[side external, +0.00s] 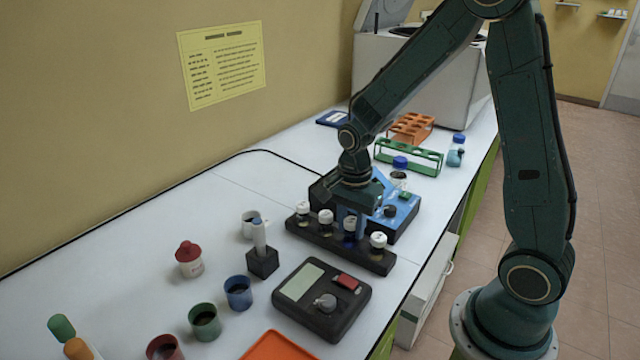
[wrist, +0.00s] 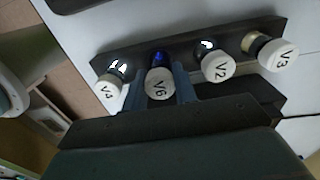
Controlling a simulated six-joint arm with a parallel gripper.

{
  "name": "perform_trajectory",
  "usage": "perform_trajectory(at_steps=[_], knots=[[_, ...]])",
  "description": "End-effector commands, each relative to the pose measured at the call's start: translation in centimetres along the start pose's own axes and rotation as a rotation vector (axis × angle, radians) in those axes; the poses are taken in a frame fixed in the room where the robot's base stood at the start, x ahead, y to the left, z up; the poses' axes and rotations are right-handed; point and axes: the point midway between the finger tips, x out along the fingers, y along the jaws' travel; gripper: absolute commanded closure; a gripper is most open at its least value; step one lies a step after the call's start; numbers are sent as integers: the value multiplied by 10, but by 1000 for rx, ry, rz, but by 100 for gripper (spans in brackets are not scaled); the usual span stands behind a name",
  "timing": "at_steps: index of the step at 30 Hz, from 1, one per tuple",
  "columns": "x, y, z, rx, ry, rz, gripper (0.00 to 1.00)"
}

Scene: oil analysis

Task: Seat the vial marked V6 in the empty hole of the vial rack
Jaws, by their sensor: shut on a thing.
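The vial marked V6 (wrist: 159,84) has a white cap and dark blue contents. My gripper (wrist: 160,91) is shut on it, one finger on each side. In the side view my gripper (side external: 350,222) reaches down to the dark vial rack (side external: 318,241), with the V6 vial (side external: 349,239) between its fingers. V6 is upright, in line with the rack's row, between V4 (wrist: 109,88) and V2 (wrist: 217,66). V3 (wrist: 277,54) stands at the far end of the row. The hole under V6 is hidden; I cannot tell how deep V6 sits.
A blue device (side external: 398,213) stands right behind the rack. A grey instrument (side external: 322,299) with a screen and knob lies in front. A small black stand (side external: 262,264) with a pale upright piece is to the left. Coloured cups (side external: 205,322) stand further forward.

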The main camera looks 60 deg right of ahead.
Motion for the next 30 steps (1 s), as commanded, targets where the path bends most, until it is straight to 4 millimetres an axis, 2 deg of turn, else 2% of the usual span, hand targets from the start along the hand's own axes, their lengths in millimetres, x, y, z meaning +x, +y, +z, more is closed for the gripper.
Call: perform_trajectory(at_steps=[27, 28, 30], knots=[[9, 0, 0, 0, 0, 0, 95], [9, 0, 0, 0, 0, 0, 66], [9, 0, 0, 0, 0, 0, 53]])
